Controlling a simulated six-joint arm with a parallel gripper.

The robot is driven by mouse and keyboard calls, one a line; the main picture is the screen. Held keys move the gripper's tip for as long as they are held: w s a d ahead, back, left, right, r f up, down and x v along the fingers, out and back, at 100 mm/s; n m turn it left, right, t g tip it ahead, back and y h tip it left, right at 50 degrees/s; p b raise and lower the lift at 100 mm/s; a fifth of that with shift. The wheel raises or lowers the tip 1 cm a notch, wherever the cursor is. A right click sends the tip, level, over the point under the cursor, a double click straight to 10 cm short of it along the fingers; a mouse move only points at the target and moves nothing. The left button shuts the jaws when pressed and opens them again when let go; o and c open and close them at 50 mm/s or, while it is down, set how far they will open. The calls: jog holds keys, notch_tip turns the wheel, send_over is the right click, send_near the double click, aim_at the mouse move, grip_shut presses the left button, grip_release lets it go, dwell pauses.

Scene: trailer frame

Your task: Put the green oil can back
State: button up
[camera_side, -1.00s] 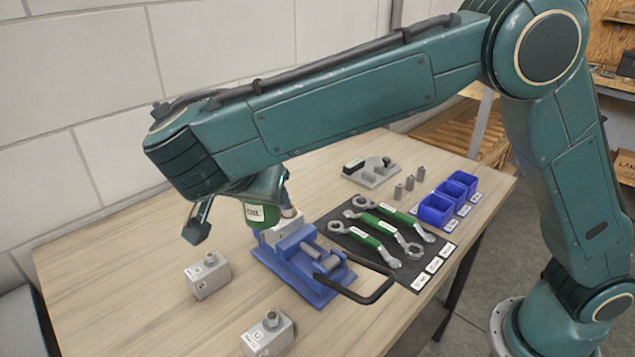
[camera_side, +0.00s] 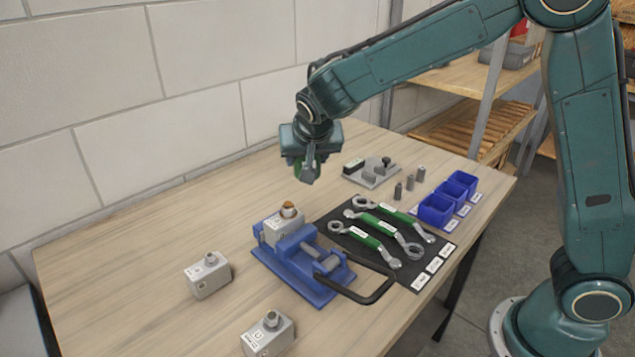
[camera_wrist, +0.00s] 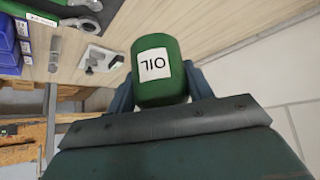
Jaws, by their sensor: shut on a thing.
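The green oil can (camera_wrist: 160,88) with a white OIL label is held in my gripper. In the side view a bit of the green can (camera_side: 299,170) shows between the fingers; the rest is hidden. My gripper (camera_side: 306,171) is shut on it, above the back part of the wooden table, left of a grey plate with a block and a knob (camera_side: 371,174). The same plate shows in the wrist view (camera_wrist: 101,59). I cannot tell the can's exact height over the table.
A blue vise (camera_side: 298,262) holds a grey block (camera_side: 283,229) with a brownish top. Wrenches with green handles lie on a black mat (camera_side: 350,229). Grey blocks (camera_side: 208,274) stand at the front left, blue bins (camera_side: 436,209) at the right. The table's back middle is clear.

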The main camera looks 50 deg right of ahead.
jog(key=d+f+n+y, duration=0.1)
jog(key=d+f+n, duration=0.15)
jog(key=d, duration=0.85)
jog(key=w+d+f+m+h, duration=0.1)
jog(key=w+d+m+h, duration=0.1)
jog(key=w+d+m, duration=0.25)
jog(key=w+a+f+m+g+h, duration=0.2)
jog(key=a+m+g, duration=0.4)
jog(key=m, duration=0.3)
jog(key=shift+f+h, duration=0.3)
jog(key=shift+f, duration=0.1)
jog(key=shift+a, duration=0.1)
jog(key=shift+f, duration=4.05)
jog(key=o, duration=1)
jog(key=shift+f, duration=0.15)
jog(key=shift+c, duration=0.2)
